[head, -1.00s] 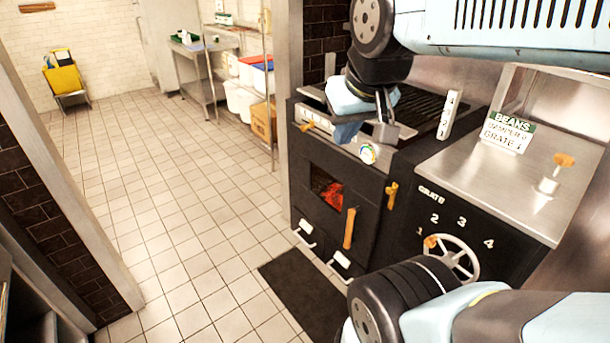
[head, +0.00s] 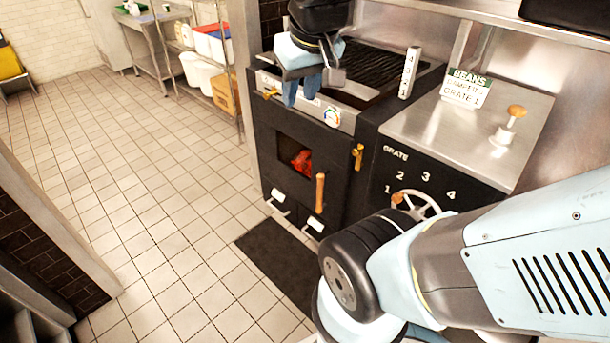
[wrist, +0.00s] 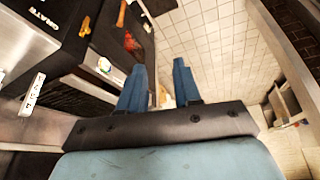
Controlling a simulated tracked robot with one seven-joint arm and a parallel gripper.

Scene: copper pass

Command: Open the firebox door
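The black firebox door (head: 282,165) is on the front of the grill oven, with a small window showing red glow. It looks closed. An upright wooden handle (head: 320,192) is on its right part, and an orange-brown latch (head: 357,157) sits to the right of the door. In the wrist view the handle (wrist: 121,14) and latch (wrist: 85,27) show at the upper left, beyond the fingers. My gripper (head: 300,92) is above and in front of the oven's top front edge. In the wrist view its two blue fingers (wrist: 160,85) are apart, with nothing between them.
A round gauge (head: 332,116) is on the oven's front rail. A spoked handwheel (head: 414,204) and numbered panel are to the right, under a steel counter (head: 440,135). Two low white-tagged pulls are below the door. A dark mat (head: 285,262) lies in front; tiled floor at left is clear.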

